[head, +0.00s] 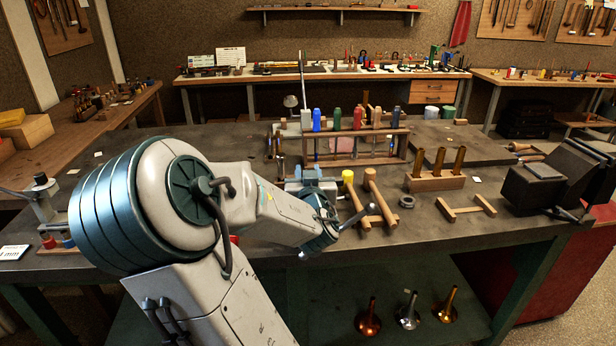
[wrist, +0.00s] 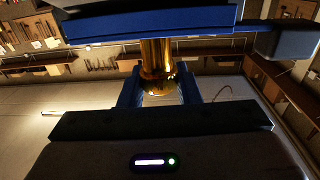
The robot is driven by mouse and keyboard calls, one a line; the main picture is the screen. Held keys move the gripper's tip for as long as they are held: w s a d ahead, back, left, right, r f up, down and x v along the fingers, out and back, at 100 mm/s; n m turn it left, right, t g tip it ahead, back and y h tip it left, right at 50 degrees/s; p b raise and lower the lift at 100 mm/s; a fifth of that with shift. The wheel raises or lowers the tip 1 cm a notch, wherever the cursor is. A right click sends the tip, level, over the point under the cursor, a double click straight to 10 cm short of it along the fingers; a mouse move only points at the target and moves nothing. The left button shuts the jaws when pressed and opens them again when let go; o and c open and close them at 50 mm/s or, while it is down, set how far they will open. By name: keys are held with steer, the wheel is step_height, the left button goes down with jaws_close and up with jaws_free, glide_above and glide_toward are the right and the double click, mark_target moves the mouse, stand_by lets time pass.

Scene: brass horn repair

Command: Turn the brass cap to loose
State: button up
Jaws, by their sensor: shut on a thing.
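In the wrist view, the brass cap (wrist: 160,85) sits at the end of an upright brass tube (wrist: 155,52). My gripper (wrist: 159,93) has one blue finger on each side of the cap and is shut on it. A wide blue block, seemingly the vise (wrist: 150,26), crosses the top of the wrist view around the tube. In the head view the blue vise (head: 309,174) stands on the bench behind my arm. My arm hides the cap and the fingertips there. I cannot tell how far the cap is turned.
A wooden rack (head: 343,143) with colored-handled tools stands behind the vise. Mallets (head: 380,197), a ring (head: 407,202) and a block with brass tubes (head: 436,182) lie to its right. A dark machine (head: 545,185) is at the bench's right end. Bare bench (head: 450,228) shows at the front right.

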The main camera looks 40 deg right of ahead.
steer(key=shift+d+f+n+t+y+b, duration=0.15)
steer(key=shift+n+t+y+b, duration=0.9)
steer(key=shift+b, duration=0.75)
steer(key=shift+n+y+b, duration=0.65)
steer(key=shift+y+b, duration=0.7)
steer(key=shift+b, duration=0.25)
steer(key=o, duration=1)
